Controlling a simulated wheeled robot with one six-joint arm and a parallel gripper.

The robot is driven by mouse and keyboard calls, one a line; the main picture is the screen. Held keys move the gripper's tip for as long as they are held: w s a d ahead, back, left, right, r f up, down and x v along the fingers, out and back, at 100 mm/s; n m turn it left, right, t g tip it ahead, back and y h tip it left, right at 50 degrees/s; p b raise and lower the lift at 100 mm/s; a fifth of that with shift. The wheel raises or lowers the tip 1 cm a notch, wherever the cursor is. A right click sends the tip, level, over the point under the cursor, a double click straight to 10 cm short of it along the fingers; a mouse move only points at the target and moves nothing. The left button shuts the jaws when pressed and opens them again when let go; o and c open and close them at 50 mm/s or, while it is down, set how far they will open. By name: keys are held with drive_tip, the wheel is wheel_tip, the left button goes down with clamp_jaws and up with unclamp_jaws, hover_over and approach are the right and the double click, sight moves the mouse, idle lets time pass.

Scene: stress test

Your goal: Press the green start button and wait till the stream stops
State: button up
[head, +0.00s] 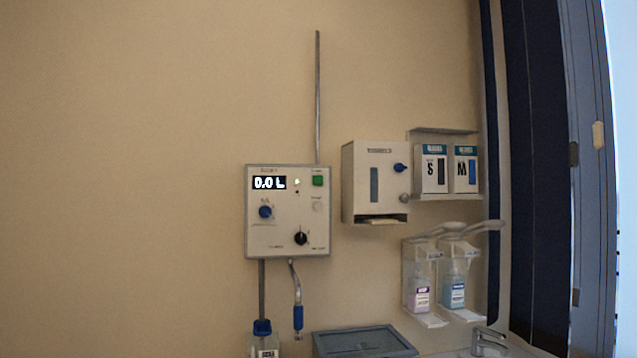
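A pale dosing box (287,236) is fixed to the wall near the picture's middle. Its green button (318,181) is at the upper right of its front. The display (269,183) reads 0.0 L. A small light (297,181) beside the display looks lit. A blue knob (265,212) and a black knob (301,238) are lower on the front. A hose with a blue end (298,317) hangs below the box, and no stream shows from it. My gripper is not in view.
A towel dispenser (376,185) and glove boxes marked S (432,170) and M (465,170) hang to the right. Two pump bottles hang below them. A grey lidded tub (363,341), a blue-capped bottle (263,338) and a tap (489,338) are at the bottom. The left wall is bare.

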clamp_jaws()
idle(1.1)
